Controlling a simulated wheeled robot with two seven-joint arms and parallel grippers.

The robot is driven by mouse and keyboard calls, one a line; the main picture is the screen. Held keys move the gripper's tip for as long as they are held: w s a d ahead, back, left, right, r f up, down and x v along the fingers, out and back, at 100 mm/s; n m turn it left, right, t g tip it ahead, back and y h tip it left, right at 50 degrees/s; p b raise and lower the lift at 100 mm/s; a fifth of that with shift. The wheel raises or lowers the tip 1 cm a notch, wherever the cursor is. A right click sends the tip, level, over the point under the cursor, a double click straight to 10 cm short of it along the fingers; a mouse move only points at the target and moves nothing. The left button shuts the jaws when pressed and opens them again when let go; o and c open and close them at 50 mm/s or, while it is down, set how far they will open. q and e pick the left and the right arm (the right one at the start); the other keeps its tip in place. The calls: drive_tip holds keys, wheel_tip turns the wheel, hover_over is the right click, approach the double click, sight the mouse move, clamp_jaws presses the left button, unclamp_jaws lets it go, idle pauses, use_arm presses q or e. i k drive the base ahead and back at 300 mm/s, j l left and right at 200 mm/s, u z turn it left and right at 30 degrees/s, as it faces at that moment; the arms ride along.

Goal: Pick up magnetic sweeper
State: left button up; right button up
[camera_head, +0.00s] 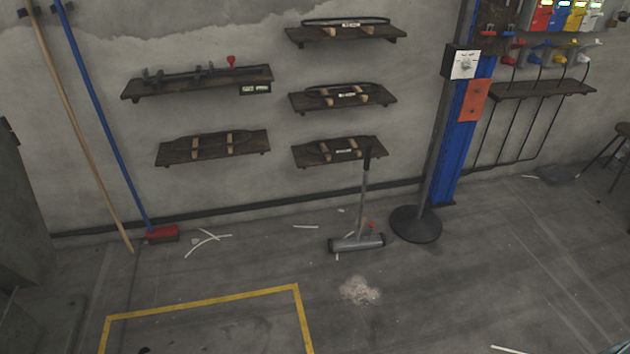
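The magnetic sweeper (357,243) stands on the floor right of the middle of the head view. Its long grey handle (363,190) rises upright, with a dark grip at the top that overlaps the lowest right-hand wall shelf. A small red part shows just above its wide grey head. Neither of my grippers shows clearly in the head view.
A round black stand base (416,224) is close to the sweeper's right, beside a blue column (462,130). A blue-handled broom (162,234) leans at the left. Wall shelves (340,152) hang behind. Pale debris (359,291) and white strips lie on the floor; the yellow-outlined floor area looks clear.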

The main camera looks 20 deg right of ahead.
sight(377, 242)
drive_tip(key=i, duration=0.7)
drive_tip(key=i+j+z, duration=0.15)
drive_tip(key=i, duration=0.55)
drive_tip(key=i+j+z, duration=0.15)
drive_tip(key=i+z, duration=0.35)
drive_tip(key=i+j+z, duration=1.2)
drive_tip(key=j+z, duration=0.25)
